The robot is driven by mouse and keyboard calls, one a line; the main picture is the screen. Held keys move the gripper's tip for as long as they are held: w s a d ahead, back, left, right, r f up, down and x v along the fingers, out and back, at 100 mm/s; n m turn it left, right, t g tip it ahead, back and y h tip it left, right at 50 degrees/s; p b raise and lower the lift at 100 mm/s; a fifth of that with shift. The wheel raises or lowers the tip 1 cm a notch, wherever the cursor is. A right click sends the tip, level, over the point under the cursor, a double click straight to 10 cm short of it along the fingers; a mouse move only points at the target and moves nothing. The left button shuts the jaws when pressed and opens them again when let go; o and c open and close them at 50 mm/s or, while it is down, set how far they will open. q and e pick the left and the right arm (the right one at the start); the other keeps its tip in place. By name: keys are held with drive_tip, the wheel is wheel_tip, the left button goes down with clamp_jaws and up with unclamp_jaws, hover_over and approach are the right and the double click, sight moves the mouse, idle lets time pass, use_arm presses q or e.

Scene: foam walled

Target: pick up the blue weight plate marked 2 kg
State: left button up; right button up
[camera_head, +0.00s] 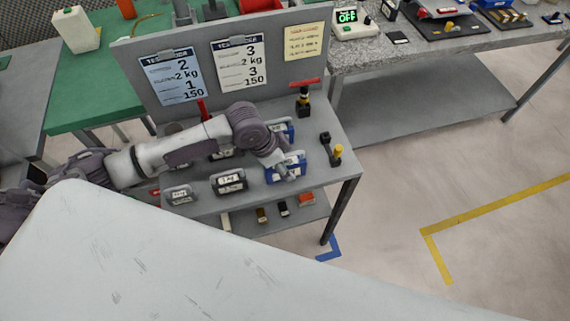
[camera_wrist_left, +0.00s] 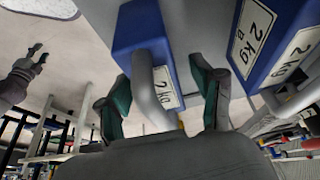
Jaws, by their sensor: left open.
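A blue weight plate (camera_wrist_left: 140,26) marked 2 kg, with a grey handle (camera_wrist_left: 148,92), fills the middle of the left wrist view. My left gripper (camera_wrist_left: 160,92) is open, with one green-padded finger on each side of the handle. I cannot tell whether either touches it. A second blue plate (camera_wrist_left: 265,38), marked 2 kg B, stands close to the right. In the head view my left gripper (camera_head: 288,172) is over a blue plate (camera_head: 298,163) near the table's front right, partly covering it. Another blue plate (camera_head: 287,130) is partly hidden behind my arm. My right gripper (camera_wrist_left: 36,58) shows small in the left wrist view.
Grey and black weights (camera_head: 229,181) stand on the grey table (camera_head: 326,183) along its front. A dark and yellow object (camera_head: 331,148) is at the right. A panel with posters (camera_head: 215,80) rises behind. A lower shelf (camera_head: 301,214) holds small items. The floor at right is clear.

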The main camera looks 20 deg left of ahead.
use_arm(q)
drive_tip(key=shift+d+f, duration=0.1)
drive_tip(key=shift+f, duration=0.15)
clamp_jaws()
drive_tip(key=shift+w+r, duration=0.25)
drive_tip(key=shift+w, duration=0.05)
drive_tip(key=shift+r, duration=0.1)
